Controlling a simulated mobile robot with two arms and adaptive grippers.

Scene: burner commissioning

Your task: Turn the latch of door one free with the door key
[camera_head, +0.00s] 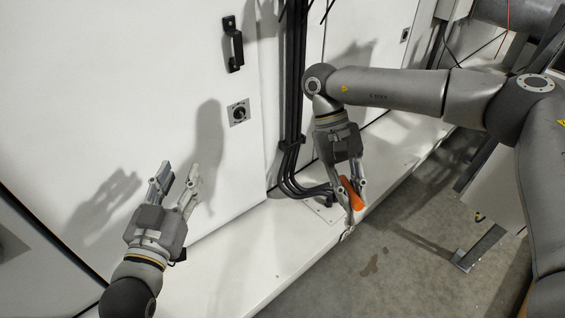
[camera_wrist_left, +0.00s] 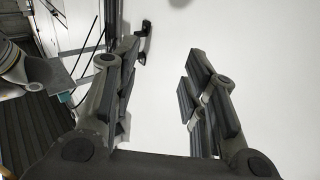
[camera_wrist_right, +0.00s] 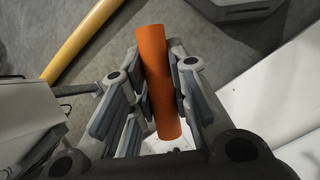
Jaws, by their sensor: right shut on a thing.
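My right gripper (camera_head: 347,190) is shut on the orange handle (camera_head: 352,195) of the door key, held above the ledge's outer edge and pointing down. The key's metal end (camera_head: 347,233) shows below the fingers. In the right wrist view the orange handle (camera_wrist_right: 158,80) lies between the finger pads. The latch (camera_head: 238,112) is a dark round insert on a square plate on the white door (camera_head: 150,90), below a black handle (camera_head: 235,44). My right gripper is apart from it, to its right. My left gripper (camera_head: 178,178) is open and empty in front of the door, left of and below the latch.
Black cables (camera_head: 293,100) run down the cabinet front between the latch and my right arm, then bend onto the white ledge (camera_head: 285,245). A second latch (camera_head: 405,35) sits further right. A metal frame (camera_head: 480,247) stands on the concrete floor at right.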

